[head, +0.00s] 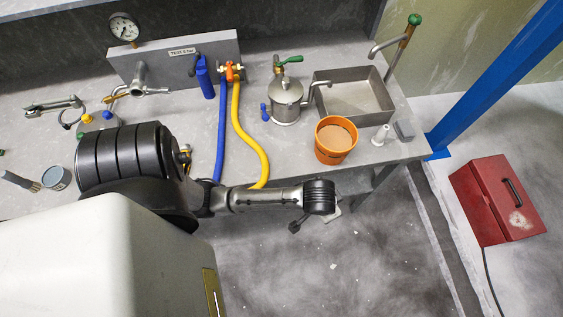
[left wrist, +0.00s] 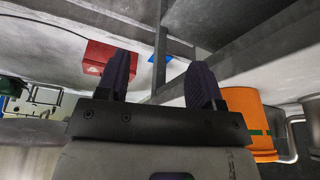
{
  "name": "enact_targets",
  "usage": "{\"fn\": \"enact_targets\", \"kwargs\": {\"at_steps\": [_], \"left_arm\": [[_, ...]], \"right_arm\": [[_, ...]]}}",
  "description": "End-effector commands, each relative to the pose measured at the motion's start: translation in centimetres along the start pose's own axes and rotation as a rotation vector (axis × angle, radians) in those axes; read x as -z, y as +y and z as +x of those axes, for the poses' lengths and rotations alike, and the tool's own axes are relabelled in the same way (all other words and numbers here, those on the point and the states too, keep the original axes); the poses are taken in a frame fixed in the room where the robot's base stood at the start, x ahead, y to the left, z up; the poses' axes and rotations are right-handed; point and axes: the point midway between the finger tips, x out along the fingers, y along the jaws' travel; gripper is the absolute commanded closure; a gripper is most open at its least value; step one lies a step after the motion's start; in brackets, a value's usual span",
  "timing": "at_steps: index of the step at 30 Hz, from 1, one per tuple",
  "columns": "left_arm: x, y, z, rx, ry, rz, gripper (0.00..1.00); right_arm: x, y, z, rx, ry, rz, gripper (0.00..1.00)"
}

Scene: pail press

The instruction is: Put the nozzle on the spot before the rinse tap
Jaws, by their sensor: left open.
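A small white piece with a narrow top, which looks like the nozzle (head: 380,135), stands on the grey bench near its front right edge, right of the orange pail (head: 336,140). The rinse tap (head: 390,46), with a green top, rises at the back right by the metal sink. I cannot make out a marked spot before it. My left gripper (head: 316,221) is mostly hidden under its wrist, off the bench's front edge, left of and nearer than the nozzle. In the left wrist view its two fingers (left wrist: 162,88) are apart with nothing between them. My right gripper is out of view.
The metal sink (head: 386,105), a lidded metal pot (head: 285,101) and a grey block (head: 404,130) crowd the bench's right end. Blue and yellow hoses (head: 237,130) hang over the front edge.

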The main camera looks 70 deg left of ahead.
Motion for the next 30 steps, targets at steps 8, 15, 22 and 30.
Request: {"fn": "enact_targets", "kwargs": {"at_steps": [8, 15, 22, 30], "left_arm": [[-9.4, -1.4, -3.6, -0.074, -0.004, 0.227, 0.39], [-12.0, -2.4, -5.4, -0.077, 0.003, 0.31, 0.39], [-12.3, -2.5, -5.6, -0.077, 0.004, 0.321, 0.39], [-12.3, -2.5, -5.5, -0.077, 0.003, 0.32, 0.39]], "right_arm": [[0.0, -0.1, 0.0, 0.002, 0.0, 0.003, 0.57], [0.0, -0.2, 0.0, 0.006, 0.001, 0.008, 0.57], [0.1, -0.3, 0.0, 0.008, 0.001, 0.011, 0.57], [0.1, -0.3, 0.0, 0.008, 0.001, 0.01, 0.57]]}}
